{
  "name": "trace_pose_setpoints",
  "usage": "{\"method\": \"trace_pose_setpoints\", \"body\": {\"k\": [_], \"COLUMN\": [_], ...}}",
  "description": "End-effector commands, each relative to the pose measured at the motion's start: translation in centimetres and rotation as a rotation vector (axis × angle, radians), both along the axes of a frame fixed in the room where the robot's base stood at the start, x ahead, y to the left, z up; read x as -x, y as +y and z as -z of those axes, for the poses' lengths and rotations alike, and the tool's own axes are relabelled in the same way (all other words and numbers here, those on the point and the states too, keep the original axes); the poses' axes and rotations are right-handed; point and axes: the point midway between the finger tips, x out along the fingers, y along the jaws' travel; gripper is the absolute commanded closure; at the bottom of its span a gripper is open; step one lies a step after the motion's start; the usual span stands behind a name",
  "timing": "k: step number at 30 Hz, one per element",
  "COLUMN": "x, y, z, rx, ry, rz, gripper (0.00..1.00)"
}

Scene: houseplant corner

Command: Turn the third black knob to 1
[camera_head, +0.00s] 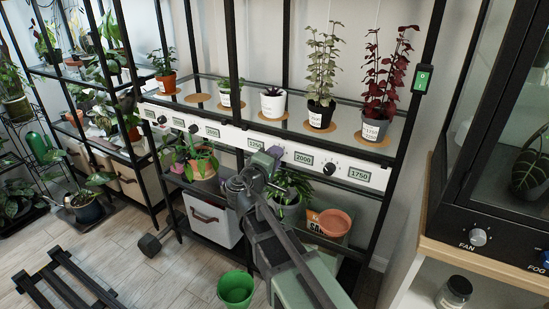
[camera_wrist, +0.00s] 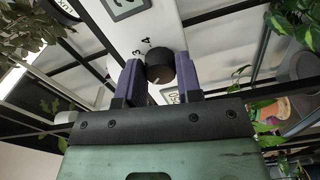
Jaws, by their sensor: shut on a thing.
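A white panel strip (camera_head: 344,171) runs along the shelf edge in the head view, with black knobs and small number displays. My gripper (camera_head: 273,152) is at this strip, its purple fingers between the display reading 1250 (camera_head: 256,144) and a display reading 2000 (camera_head: 303,158). In the wrist view my gripper (camera_wrist: 160,78) is shut on a black knob (camera_wrist: 158,62), one finger on each side. The marks 3 and 4 show beside the knob; its other marks are hidden. In the head view my gripper covers this knob.
Other black knobs (camera_head: 329,168) sit along the strip. Potted plants (camera_head: 320,112) stand on the glass shelf above, and a leafy plant (camera_head: 289,190) stands below, close to my arm. A green bucket (camera_head: 236,288) is on the floor. A cabinet (camera_head: 490,215) stands at right.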

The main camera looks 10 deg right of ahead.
Motion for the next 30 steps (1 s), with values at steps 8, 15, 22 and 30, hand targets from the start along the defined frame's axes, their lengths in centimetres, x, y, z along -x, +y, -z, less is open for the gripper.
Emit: {"method": "trace_pose_setpoints", "body": {"k": [8,15,22,30], "x": [0.0,0.0,1.0,6.0], "y": [0.0,0.0,0.8,5.2], "z": [0.0,0.0,0.0,0.0], "rx": [-0.001,-0.001,-0.001,-0.002], "ry": [-0.001,-0.001,-0.001,-0.001], "rz": [0.0,0.0,-0.001,-0.004], "gripper": [0.55,0.42,0.42,0.42]}}
